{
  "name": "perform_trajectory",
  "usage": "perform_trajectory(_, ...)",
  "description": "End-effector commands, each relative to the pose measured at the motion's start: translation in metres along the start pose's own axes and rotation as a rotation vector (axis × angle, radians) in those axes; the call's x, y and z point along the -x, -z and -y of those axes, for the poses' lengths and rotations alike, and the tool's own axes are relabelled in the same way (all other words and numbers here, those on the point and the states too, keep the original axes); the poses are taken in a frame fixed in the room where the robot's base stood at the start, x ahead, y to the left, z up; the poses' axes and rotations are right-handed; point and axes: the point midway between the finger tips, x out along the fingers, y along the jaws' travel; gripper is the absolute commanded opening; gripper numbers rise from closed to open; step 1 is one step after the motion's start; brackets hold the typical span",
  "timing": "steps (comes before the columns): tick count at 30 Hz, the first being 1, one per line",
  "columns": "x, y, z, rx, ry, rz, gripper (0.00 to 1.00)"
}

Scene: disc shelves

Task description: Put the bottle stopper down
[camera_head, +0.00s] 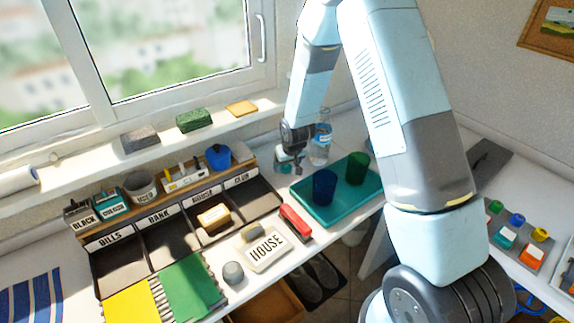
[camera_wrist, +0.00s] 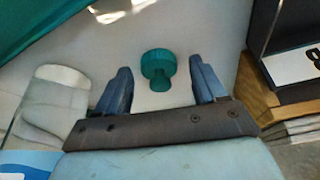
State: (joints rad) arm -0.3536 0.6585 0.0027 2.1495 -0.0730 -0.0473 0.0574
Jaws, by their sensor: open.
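The teal bottle stopper (camera_wrist: 157,68) stands out on the white surface in the wrist view, between and slightly beyond my gripper's fingers. My gripper (camera_wrist: 163,82) is open, with a clear gap between each finger and the stopper. In the head view my gripper (camera_head: 291,164) points down over the white table, just left of the clear bottle (camera_head: 320,150). The stopper is small and mostly covered by my gripper there. The bottle also shows at the left of the wrist view (camera_wrist: 48,100).
A teal tray (camera_head: 337,208) with a blue cup (camera_head: 324,187) and a green cup (camera_head: 356,168) stands right of my gripper. The labelled sorter (camera_head: 262,196) with its wooden ledge lies to the left. The windowsill (camera_head: 220,122) runs behind.

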Motion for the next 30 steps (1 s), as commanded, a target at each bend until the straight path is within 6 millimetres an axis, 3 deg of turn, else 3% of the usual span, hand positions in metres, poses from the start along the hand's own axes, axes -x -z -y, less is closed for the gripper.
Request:
perform_trajectory(9, 0.054, 0.004, -0.001, -0.001, -0.001, -0.011, 0.7)
perform_trajectory(18, 0.094, 0.004, -0.001, -0.001, -0.001, -0.013, 0.7)
perform_trajectory(30, 0.11, 0.004, -0.001, -0.001, -0.001, -0.012, 0.7)
